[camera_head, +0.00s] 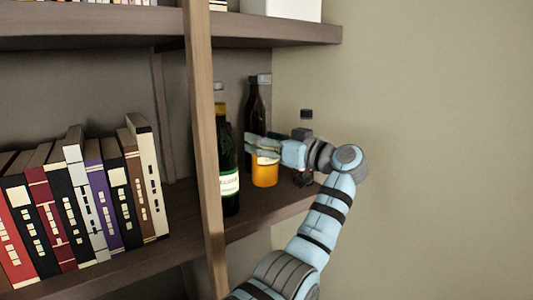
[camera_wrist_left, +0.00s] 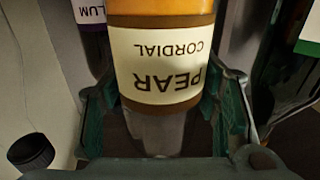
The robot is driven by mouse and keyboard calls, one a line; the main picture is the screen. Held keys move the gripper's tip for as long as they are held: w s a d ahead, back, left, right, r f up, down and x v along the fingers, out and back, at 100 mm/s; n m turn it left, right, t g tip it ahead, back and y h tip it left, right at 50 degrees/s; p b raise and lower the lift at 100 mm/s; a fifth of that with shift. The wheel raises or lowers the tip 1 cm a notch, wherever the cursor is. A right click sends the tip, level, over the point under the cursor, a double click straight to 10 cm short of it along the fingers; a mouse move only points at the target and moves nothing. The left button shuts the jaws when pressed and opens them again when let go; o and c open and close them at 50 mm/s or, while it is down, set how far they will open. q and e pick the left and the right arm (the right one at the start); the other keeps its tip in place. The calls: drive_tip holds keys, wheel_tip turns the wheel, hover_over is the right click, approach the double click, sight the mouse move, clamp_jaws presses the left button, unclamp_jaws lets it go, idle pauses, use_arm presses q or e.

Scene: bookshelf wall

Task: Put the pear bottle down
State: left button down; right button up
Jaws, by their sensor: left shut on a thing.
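The pear bottle (camera_head: 265,174) has an orange body in the head view, low over the shelf board right of the wooden upright. Whether its base touches the board I cannot tell. In the left wrist view its cream label (camera_wrist_left: 160,68) reads PEAR CORDIAL upside down. My left gripper (camera_head: 262,146) reaches in from the right and is shut on this bottle; its fingers (camera_wrist_left: 165,125) lie on both sides of it. The gripper hides the bottle's upper part in the head view. My right gripper is not in view.
A green bottle (camera_head: 228,165) stands close left of the pear bottle, and a dark bottle (camera_head: 256,105) stands behind it. A wooden upright (camera_head: 201,150) separates them from a row of books (camera_head: 85,200). Bare shelf board (camera_head: 275,206) lies in front.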

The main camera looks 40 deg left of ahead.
use_arm(q)
wheel_tip(320, 180, down, 3)
drive_tip(key=shift+s+d, duration=0.1)
drive_tip(key=shift+f, duration=0.1)
drive_tip(key=c, duration=0.6)
unclamp_jaws()
drive_tip(key=shift+d, duration=0.1)
drive_tip(key=d, duration=0.8)
drive_tip(key=s+d, duration=0.1)
drive_tip(key=d, duration=0.3)
